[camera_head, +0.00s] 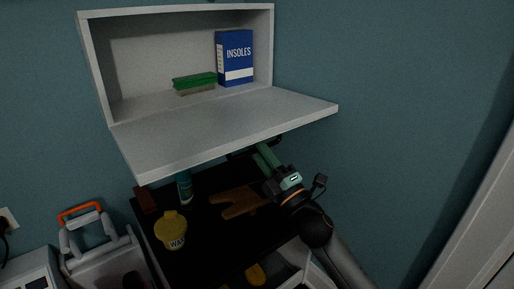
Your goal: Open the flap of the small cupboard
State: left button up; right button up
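The small cupboard (95,65) hangs on the wall in the head view, a pale grey box with its front open. Its flap (220,125) is hinged at the bottom edge and lies folded down, sticking out towards me, close to level. My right gripper (265,157) is below the right part of the flap, with its greenish fingers pointing up and left. The fingertips are partly hidden near the flap's lower edge, so I cannot tell whether they touch it or how far apart they are. My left gripper does not show.
Inside the cupboard are a blue INSOLES box (235,58) and a green-topped brush or sponge (195,82). Below, a dark surface (205,240) holds a yellow WAX tin (171,230), a bottle (185,187) and a brown item (240,202). A grey caddy (105,262) stands left.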

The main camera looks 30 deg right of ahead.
jog(key=o, duration=0.3)
jog(key=shift+r, duration=0.2)
jog(key=shift+s, duration=0.1)
jog(key=v, duration=0.6)
jog(key=p+v, duration=0.1)
jog(key=v, duration=0.5)
jog(key=shift+s+f, duration=0.1)
jog(key=shift+f, duration=0.25)
jog(key=shift+a, duration=0.1)
